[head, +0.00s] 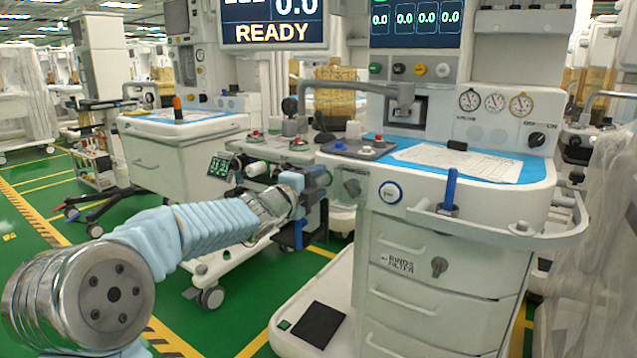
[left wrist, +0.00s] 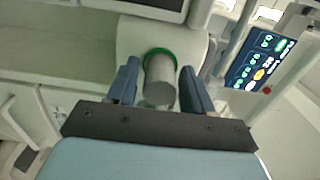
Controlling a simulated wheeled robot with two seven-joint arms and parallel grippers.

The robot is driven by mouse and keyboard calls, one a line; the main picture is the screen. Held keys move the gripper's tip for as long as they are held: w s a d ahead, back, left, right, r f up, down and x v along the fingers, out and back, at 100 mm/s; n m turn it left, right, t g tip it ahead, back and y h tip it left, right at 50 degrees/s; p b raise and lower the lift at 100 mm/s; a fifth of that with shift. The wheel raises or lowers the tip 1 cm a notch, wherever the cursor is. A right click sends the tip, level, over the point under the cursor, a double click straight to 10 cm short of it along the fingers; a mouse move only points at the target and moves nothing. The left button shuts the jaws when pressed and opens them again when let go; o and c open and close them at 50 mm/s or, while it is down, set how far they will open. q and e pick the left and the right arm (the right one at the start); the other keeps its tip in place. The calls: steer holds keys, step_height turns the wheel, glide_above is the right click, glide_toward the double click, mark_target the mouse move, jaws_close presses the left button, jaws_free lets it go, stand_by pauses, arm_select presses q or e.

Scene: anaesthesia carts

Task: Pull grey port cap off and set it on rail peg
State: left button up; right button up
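The grey port cap (left wrist: 160,82) is a short cylinder on a port with a green ring (left wrist: 158,55), seen in the left wrist view. My left gripper (left wrist: 160,88) is open, with one dark blue finger on each side of the cap and a visible gap at least on the right. In the head view my left gripper (head: 305,182) reaches in among the carts, and I cannot make out the cap there. A light rail (head: 500,238) curves around the front of the right cart. A blue upright stick (head: 451,188) stands at it in a dark holder. My right gripper is not in view.
The right cart has drawers (head: 430,265) and a worktop with a paper sheet (head: 465,162). A grey tray (head: 358,150) lies behind my gripper. A lit screen (left wrist: 262,60) stands right of the port in the wrist view.

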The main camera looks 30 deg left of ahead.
arm_select(q)
jaws_close()
steer(key=shift+s, duration=0.1)
steer(key=shift+s+a+b, duration=0.15)
steer(key=shift+s+b, duration=0.05)
steer(key=shift+s, duration=1.25)
steer(key=shift+s+a+b, duration=0.1)
steer(key=shift+s+b, duration=0.05)
steer(key=shift+s, duration=1.3)
step_height(320, 180, up, 10)
steer(key=p, duration=0.8)
steer(key=shift+p, duration=0.35)
